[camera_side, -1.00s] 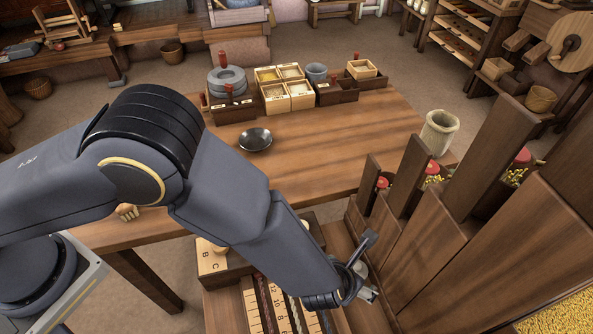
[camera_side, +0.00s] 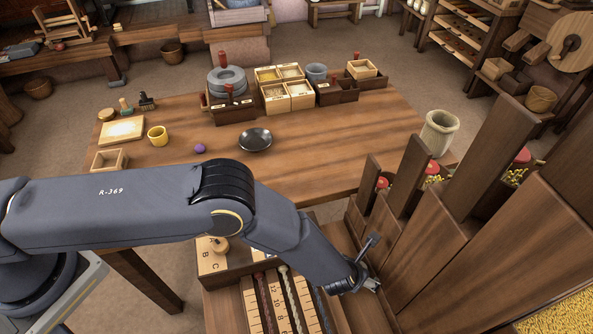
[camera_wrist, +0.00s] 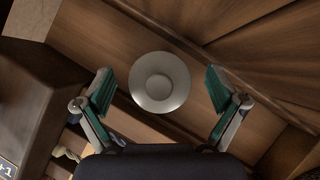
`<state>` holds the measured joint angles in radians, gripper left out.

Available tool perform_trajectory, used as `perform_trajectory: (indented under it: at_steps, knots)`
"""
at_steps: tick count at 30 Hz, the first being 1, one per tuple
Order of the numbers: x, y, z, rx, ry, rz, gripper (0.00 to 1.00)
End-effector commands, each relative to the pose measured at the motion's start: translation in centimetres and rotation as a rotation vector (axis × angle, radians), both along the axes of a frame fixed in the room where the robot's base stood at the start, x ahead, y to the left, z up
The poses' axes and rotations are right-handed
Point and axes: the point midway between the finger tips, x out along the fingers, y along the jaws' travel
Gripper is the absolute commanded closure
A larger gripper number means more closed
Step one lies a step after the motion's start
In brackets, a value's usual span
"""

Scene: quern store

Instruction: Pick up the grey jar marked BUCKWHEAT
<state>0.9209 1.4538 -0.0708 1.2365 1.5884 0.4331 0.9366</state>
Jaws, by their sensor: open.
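A round grey object (camera_wrist: 160,82), seen from straight above in the wrist view, stands on a brown wooden surface. It looks like the top of a jar with a shallow round middle. No marking on it can be read, so I cannot tell if it is the BUCKWHEAT jar. My gripper (camera_wrist: 160,92) is open, with one green-padded finger on each side of the object and gaps to both. In the side view my gripper (camera_side: 371,265) is low beside the tall wooden bins, and no jar can be made out there.
Tall wooden bins (camera_side: 480,215) stand close on the right of my gripper. A board with letters and numbers (camera_side: 250,308) lies to its left.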

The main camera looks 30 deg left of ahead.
Motion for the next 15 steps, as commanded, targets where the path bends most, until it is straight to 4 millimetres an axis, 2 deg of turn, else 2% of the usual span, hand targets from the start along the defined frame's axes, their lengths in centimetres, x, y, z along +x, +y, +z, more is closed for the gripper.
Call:
perform_trajectory:
  at_steps: [4, 15]
  knots:
    - [-0.01, 0.01, 0.04, 0.0, 0.0, 0.0, 0.07]
    - [-0.03, 0.02, 0.05, 0.001, 0.0, 0.001, 0.45]
